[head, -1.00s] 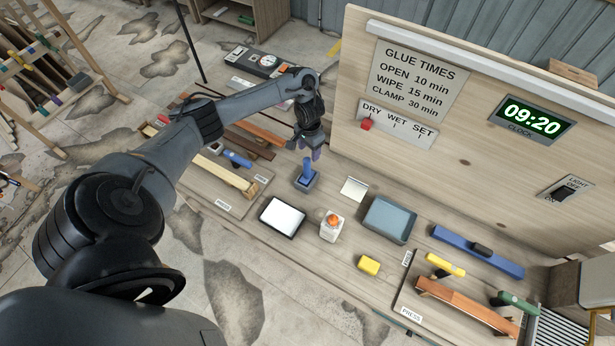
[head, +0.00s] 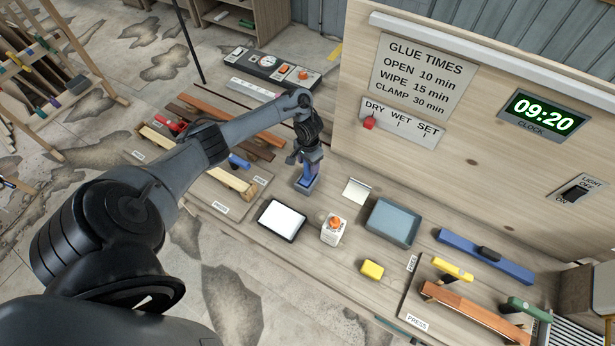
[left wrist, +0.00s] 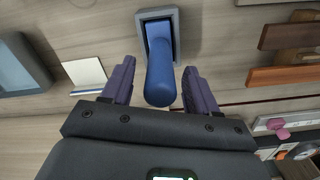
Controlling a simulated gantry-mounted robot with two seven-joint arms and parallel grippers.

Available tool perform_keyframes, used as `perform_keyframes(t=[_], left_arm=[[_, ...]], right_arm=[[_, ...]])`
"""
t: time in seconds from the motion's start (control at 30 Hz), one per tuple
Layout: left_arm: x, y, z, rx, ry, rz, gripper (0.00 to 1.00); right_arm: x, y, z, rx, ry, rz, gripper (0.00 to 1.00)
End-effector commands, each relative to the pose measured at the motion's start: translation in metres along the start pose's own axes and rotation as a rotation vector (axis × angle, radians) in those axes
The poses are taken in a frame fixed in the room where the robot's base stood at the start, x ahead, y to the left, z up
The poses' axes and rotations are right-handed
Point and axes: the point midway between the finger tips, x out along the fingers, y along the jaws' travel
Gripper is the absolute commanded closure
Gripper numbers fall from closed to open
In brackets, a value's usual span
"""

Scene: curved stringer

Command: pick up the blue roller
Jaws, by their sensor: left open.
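The blue roller (left wrist: 160,82) stands handle-up in a small grey-blue holder (left wrist: 175,16) in the left wrist view. In the head view the roller (head: 308,171) is partly hidden by my gripper, and its holder (head: 306,188) sits on the bench. My left gripper (left wrist: 158,66) is open, with its two purple fingers on either side of the roller's handle. I see gaps beside the handle. In the head view the left gripper (head: 309,163) is right over the holder. My right gripper is not in view.
A white-topped tablet (head: 281,219), a glue bottle with an orange cap (head: 333,229), a grey-blue tray (head: 393,222) and a yellow block (head: 372,269) lie nearby on the bench. An upright board (head: 480,150) stands behind. Wooden strips (head: 235,180) lie to the left.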

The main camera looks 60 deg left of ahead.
Motion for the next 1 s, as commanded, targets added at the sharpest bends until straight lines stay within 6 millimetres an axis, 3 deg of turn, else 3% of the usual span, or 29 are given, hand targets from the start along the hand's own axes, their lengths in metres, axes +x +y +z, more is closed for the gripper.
perform_keyframes(t=[0.1,0.5,0.77,1.0], left_arm=[[0.0,0.0,0.0,0.0,0.0,0.0,0.42],[-0.001,0.0,0.0,0.0,0.001,0.0,1.0],[-0.002,0.0,0.0,0.0,0.001,0.0,1.0],[-0.014,0.0,-0.001,0.001,0.003,0.0,1.0]], right_arm=[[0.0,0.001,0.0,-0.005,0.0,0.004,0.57],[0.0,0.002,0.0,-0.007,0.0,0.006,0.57],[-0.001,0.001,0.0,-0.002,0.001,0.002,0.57],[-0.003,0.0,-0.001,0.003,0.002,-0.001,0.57]])
